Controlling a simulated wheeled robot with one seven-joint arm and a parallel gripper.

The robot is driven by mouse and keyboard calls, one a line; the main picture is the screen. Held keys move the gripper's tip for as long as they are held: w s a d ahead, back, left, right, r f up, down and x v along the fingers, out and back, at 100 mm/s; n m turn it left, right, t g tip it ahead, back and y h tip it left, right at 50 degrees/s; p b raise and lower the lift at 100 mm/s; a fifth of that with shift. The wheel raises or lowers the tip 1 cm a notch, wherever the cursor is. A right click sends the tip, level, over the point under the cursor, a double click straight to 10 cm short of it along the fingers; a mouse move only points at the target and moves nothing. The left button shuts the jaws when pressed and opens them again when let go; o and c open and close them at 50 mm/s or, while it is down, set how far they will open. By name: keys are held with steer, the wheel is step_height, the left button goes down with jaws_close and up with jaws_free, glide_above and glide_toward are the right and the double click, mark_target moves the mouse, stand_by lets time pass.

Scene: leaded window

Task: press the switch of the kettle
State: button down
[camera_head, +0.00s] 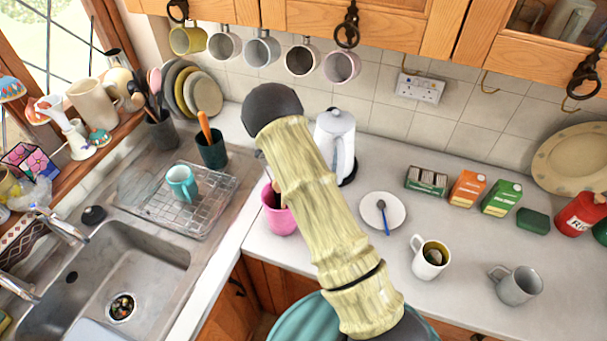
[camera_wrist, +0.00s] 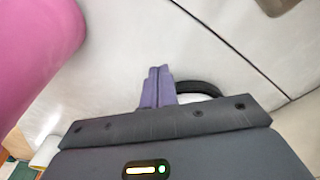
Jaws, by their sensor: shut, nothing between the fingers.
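The kettle (camera_head: 337,140) is white and stands upright on the counter near the tiled wall, on a dark base. My arm crosses in front of its left side, and its switch cannot be made out. My gripper (camera_wrist: 158,75) shows in the wrist view with its two purple fingers together and nothing between them. Behind the fingers, to the right, a black curved edge with a white part inside it shows; it may be the kettle's base, but I cannot tell.
A pink cup (camera_head: 279,220) stands left of my arm and shows large at the wrist view's upper left (camera_wrist: 35,50). A saucer with a spoon (camera_head: 383,212) and a white mug (camera_head: 429,259) stand to the right. The drying rack (camera_head: 205,215) and sink are left. Mugs hang above.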

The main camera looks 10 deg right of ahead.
steer(key=shift+w+d, duration=0.1)
step_height(320, 180, up, 17)
steer(key=a+b, duration=0.1)
steer(key=b, duration=0.3)
steer(key=shift+s+a+r, duration=0.15)
steer(key=shift+s+a, duration=0.05)
steer(key=shift+a, duration=0.2)
steer(key=s+d+n+t, duration=0.1)
steer(key=s+d+n, duration=0.1)
steer(key=s+n, duration=0.6)
steer(key=s+d+n+t+y, duration=0.1)
steer(key=s+n, duration=0.7)
steer(key=s, duration=1.1)
steer(key=shift+s+d+f, duration=0.25)
steer(key=shift+d+f, duration=0.2)
steer(key=shift+d, duration=0.05)
